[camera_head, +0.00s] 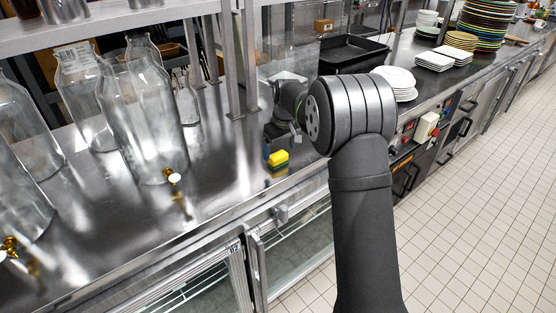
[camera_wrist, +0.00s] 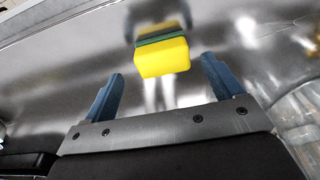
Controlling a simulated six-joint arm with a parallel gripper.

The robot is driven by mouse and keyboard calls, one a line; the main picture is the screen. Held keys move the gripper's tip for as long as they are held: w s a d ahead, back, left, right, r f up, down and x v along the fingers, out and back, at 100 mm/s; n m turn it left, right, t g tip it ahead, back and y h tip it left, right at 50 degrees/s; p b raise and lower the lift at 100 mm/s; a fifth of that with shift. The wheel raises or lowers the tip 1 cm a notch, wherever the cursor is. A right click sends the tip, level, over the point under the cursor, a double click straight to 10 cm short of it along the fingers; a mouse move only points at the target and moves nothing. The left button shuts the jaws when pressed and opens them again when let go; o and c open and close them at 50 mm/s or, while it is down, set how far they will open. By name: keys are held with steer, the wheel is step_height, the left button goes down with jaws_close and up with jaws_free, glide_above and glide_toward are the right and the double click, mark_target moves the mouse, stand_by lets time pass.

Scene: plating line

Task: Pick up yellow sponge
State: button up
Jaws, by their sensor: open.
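The yellow sponge (camera_head: 278,157) lies on the steel counter near its front edge, just beyond the end of my arm in the head view. In the wrist view the sponge (camera_wrist: 161,56) shows a yellow block with a dark green layer, ahead of and between the lines of my two blue fingers. My gripper (camera_wrist: 163,76) is open and empty, with the sponge just past the fingertips. I cannot tell whether a finger touches it.
Large glass jars with brass taps (camera_head: 143,115) stand on the counter to the left. A black tray (camera_head: 352,54) and a stack of white plates (camera_head: 396,83) are to the right. A steel shelf post (camera_head: 245,60) rises behind. Bare steel counter (camera_head: 225,150) lies left of the sponge.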

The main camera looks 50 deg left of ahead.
mark_target(278, 154)
steer(key=f, duration=0.3)
steer(key=shift+s+a+f, duration=0.25)
steer(key=shift+a+f, duration=0.05)
steer(key=shift+f, duration=0.1)
steer(key=c, duration=1)
steer(key=shift+c, duration=0.2)
steer(key=shift+r, duration=0.55)
steer(key=r, duration=0.2)
steer(key=d+r, duration=0.1)
steer(key=shift+w+r, duration=0.35)
steer(key=w+d+r, duration=0.5)
steer(key=d+r, duration=0.1)
steer(key=d, duration=0.3)
steer(key=shift+w, duration=0.3)
steer(key=shift+r, duration=0.1)
